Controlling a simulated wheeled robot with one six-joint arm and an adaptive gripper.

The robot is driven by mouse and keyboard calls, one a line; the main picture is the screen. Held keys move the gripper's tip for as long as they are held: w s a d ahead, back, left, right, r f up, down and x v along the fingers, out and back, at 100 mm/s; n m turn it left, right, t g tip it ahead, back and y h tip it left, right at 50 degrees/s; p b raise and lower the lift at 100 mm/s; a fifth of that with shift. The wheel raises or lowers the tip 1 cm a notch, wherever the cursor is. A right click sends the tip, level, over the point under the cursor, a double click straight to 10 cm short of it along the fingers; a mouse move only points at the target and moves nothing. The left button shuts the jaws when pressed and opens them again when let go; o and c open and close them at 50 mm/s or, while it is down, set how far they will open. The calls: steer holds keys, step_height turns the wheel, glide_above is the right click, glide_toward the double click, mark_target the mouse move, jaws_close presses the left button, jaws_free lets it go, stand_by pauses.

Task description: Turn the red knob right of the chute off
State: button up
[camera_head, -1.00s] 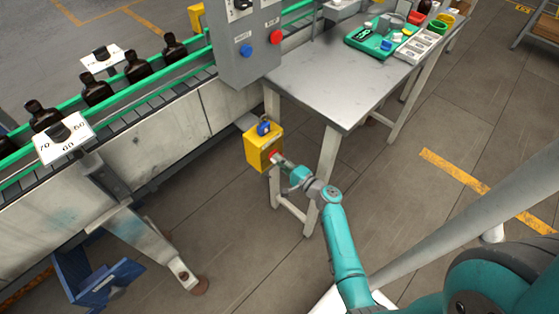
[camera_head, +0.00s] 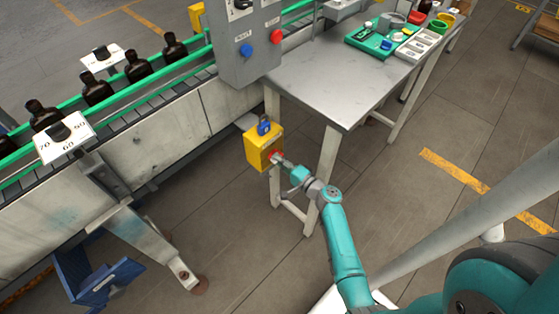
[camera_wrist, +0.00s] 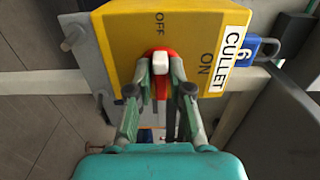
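The red knob (camera_wrist: 160,79) is on the front of a yellow box labelled CULLET (camera_wrist: 120,35). A white mark on the knob points up in the wrist view, toward the word OFF; ON lies to the right. My gripper (camera_wrist: 161,88) has one finger on each side of the knob, seemingly closed against it, with the fingers partly hiding it. In the head view, the yellow box (camera_head: 254,153) is by the table leg, and my gripper (camera_head: 277,159) meets its front. A blue chute (camera_head: 98,281) sits at the lower left, below the conveyor.
A blue padlock (camera_wrist: 261,48) hangs on the box. A grey table (camera_head: 330,83) stands above and right of it. The conveyor (camera_head: 150,130) carries brown bottles on the left. A grey panel (camera_head: 243,50) with red and blue buttons is above. Floor to the right is open.

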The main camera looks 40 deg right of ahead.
steer(key=shift+o, duration=0.7)
steer(key=s, duration=1.2)
steer(key=shift+d, duration=0.25)
